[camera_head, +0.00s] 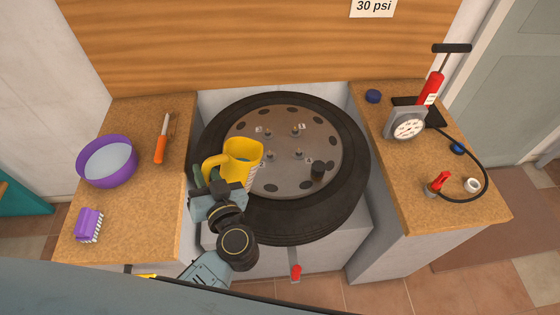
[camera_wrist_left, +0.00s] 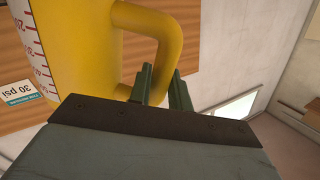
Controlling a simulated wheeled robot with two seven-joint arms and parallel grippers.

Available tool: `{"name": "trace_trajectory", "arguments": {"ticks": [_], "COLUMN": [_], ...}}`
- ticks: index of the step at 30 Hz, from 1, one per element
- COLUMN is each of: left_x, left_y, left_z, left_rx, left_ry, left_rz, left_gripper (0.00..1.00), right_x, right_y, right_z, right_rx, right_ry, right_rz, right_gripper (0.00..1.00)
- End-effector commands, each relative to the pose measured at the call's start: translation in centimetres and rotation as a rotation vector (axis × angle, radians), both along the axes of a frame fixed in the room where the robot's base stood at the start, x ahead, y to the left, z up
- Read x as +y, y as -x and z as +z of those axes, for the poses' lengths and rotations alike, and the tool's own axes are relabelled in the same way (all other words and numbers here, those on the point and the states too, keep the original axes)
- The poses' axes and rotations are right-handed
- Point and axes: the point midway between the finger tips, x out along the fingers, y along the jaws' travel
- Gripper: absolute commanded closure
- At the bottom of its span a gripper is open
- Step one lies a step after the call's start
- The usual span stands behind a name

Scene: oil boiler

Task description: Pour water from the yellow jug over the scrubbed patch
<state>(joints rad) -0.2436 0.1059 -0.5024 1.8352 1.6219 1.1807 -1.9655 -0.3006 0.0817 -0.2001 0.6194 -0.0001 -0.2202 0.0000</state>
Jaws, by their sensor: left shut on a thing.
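The yellow jug (camera_head: 238,177) is held above the left part of the tyre and the metal wheel disc (camera_head: 285,183). My left gripper (camera_head: 207,179) is shut on the handle. In the left wrist view the jug (camera_wrist_left: 75,60) fills the upper left, with a red measuring scale, and the gripper fingers (camera_wrist_left: 165,88) are at the handle. I cannot make out a distinct scrubbed patch. My right gripper is not in view.
The left counter holds a purple bowl (camera_head: 108,161), a purple brush (camera_head: 88,225) and an orange-handled tool (camera_head: 161,145). The right counter holds a gauge (camera_head: 406,125), a red pump (camera_head: 431,89) with a black hose, and small parts. A wooden board stands behind the black tyre (camera_head: 345,205).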

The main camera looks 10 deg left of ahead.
Motion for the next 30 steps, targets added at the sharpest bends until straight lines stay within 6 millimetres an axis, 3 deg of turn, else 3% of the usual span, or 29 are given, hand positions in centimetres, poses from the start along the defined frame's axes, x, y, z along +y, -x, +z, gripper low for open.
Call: {"name": "trace_trajectory", "arguments": {"ticks": [30], "left_x": [-0.3], "left_y": [0.0], "left_z": [-1.9], "left_rx": [0.056], "left_ry": [-0.051], "left_rz": [0.002], "left_gripper": [1.00], "right_x": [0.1], "right_y": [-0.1], "right_z": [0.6], "right_rx": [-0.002], "right_ry": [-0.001], "right_rz": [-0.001], "right_gripper": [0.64]}}
